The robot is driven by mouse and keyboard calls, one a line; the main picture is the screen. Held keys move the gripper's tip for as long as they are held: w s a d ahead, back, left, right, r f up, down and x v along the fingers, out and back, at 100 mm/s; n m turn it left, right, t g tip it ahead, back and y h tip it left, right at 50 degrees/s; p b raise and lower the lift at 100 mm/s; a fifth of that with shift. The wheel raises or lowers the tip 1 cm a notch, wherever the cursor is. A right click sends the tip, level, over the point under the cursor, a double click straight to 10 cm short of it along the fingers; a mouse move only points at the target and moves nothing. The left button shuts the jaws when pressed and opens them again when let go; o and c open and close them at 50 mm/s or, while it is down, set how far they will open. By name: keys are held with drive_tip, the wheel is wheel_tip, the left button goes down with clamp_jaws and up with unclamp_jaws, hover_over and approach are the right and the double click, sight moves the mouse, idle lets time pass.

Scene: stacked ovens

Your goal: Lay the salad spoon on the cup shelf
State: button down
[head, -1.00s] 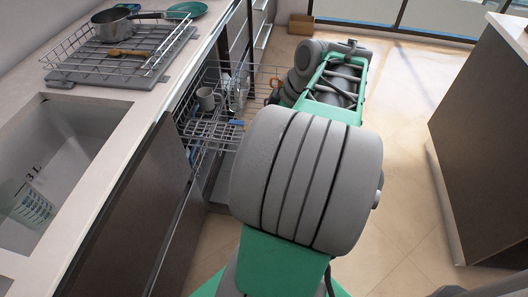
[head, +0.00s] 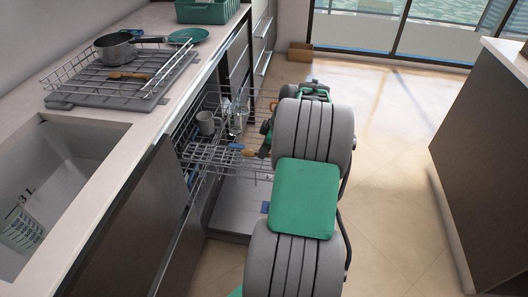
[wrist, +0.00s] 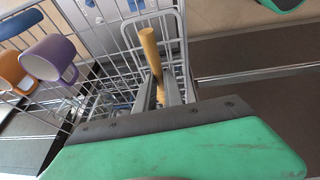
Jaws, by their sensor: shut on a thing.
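The salad spoon (wrist: 151,48) shows as a light wooden, stick-like piece in the wrist view. My gripper (wrist: 161,97) is shut on it, and the spoon points away from the jaws over grey wire. Its far part is hidden by the jaws. In the head view, a wooden end (head: 248,152) shows beside my gripper (head: 264,142), at the right side of the pulled-out dishwasher rack (head: 200,152). A rounded grey wire frame (wrist: 183,45), possibly the cup shelf, lies right by the spoon in the wrist view. I cannot tell whether they touch.
A purple mug (wrist: 58,56) and an orange mug (wrist: 14,72) are in the rack. Glasses (head: 236,116) stand there too. On the counter, a drying rack (head: 95,95) holds a pot (head: 116,46) and another wooden utensil (head: 130,76). The floor at right (head: 400,190) is clear.

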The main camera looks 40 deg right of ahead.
drive_tip(key=shift+f, duration=0.1)
drive_tip(key=shift+f+b, duration=0.45)
drive_tip(key=shift+f, duration=0.1)
drive_tip(key=c, duration=1.5)
unclamp_jaws()
drive_tip(key=shift+o, duration=0.2)
drive_tip(key=w+p+v, duration=0.1)
drive_tip(key=p+v, duration=0.2)
drive_tip(key=v, duration=1)
drive_tip(key=w+a+r+m+g, duration=0.1)
drive_tip(key=a+m, duration=0.1)
drive_tip(key=a, duration=0.7)
drive_tip(key=w+a+r+m, duration=0.1)
drive_tip(key=w+a, duration=0.1)
drive_tip(key=a, duration=0.8)
drive_tip(key=s+a+f+m+h, duration=0.1)
drive_tip(key=s+a+f+m, duration=0.1)
drive_tip(key=s+a, duration=0.3)
drive_tip(key=s+a+f+m+h, duration=0.1)
drive_tip(key=s+a+f+m, duration=0.1)
drive_tip(key=s+a, duration=0.4)
drive_tip(key=a, duration=0.3)
drive_tip(key=shift+m+g, duration=0.3)
drive_tip(key=shift+m, duration=0.1)
